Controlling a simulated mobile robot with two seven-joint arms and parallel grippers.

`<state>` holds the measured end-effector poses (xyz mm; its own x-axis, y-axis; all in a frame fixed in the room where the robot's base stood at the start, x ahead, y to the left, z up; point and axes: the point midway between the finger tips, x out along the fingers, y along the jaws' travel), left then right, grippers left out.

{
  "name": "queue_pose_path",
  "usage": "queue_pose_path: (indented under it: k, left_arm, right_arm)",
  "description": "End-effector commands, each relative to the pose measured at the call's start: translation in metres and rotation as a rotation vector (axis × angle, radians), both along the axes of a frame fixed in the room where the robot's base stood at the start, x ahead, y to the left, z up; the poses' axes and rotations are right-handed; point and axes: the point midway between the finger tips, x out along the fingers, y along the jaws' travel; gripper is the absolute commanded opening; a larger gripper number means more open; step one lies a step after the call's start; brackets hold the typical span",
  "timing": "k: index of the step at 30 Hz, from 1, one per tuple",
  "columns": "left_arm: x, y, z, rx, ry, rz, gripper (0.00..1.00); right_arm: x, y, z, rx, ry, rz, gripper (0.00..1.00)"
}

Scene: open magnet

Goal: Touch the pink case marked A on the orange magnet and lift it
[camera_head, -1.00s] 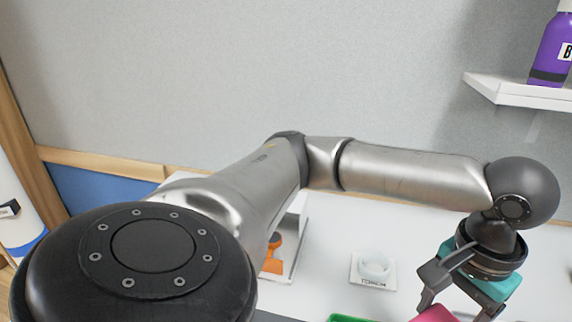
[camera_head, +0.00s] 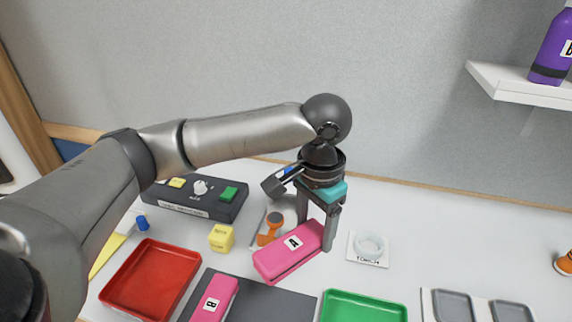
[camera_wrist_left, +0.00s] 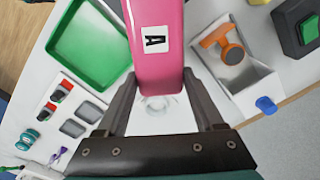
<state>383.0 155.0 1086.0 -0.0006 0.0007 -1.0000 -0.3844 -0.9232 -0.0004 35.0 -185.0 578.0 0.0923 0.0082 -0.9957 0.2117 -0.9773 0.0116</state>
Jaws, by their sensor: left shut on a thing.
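The pink case marked A (camera_head: 288,252) is held in my left gripper (camera_head: 318,228), whose fingers are closed on one end of it. The case slants down to the left, seemingly above the table. In the left wrist view, the case (camera_wrist_left: 157,60) runs up from between the fingers (camera_wrist_left: 168,105). The orange magnet (camera_head: 268,236) stands just left of the case in the head view. My right gripper is not visible.
Another pink case, marked B (camera_head: 214,298), lies on a dark mat (camera_head: 262,300). A red tray (camera_head: 153,278), yellow block (camera_head: 221,238), dark button box (camera_head: 196,202), green tray (camera_head: 362,308) and white ring on a plate (camera_head: 368,246) surround it. Free table lies right of the ring.

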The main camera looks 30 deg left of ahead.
Motion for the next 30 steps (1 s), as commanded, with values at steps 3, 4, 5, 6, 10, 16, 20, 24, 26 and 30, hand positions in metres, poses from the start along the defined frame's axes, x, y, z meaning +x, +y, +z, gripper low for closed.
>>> queue_pose_path:
  k: [3, 4, 5, 6, 10, 16, 20, 24, 26, 30]
  left_arm:
    - [0.017, 0.004, 0.016, -0.003, 0.004, -0.153, 0.09]
    - [0.022, 0.006, 0.018, -0.002, 0.004, -0.194, 0.09]
    - [0.025, 0.008, 0.019, -0.001, 0.005, -0.235, 0.09]
    - [0.030, 0.010, 0.021, -0.001, 0.005, -0.289, 0.09]
    - [0.045, 0.021, 0.025, -0.002, 0.005, -0.465, 0.09]
    - [0.059, 0.040, 0.027, -0.001, 0.006, -0.739, 0.09]
    - [0.064, 0.052, 0.026, -0.002, 0.005, -0.904, 0.09]
    - [0.066, 0.064, 0.023, -0.002, 0.003, -1.042, 0.09]
    - [0.066, 0.067, 0.021, 0.000, 0.003, -1.083, 0.09]
    - [0.066, 0.072, 0.018, 0.000, 0.002, -1.138, 0.09]
  right_arm:
    - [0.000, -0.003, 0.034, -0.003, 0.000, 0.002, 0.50]
    - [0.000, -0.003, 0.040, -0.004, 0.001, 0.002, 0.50]
    - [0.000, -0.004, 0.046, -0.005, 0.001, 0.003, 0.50]
    - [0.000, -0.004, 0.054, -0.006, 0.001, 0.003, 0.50]
    - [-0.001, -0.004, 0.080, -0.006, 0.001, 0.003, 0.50]
    - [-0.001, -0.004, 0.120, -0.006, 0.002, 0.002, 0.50]
    - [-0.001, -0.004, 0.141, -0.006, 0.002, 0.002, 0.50]
    - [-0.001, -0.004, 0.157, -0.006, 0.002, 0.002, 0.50]
    - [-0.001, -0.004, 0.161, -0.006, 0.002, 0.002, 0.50]
    - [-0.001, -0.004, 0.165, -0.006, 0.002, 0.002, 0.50]
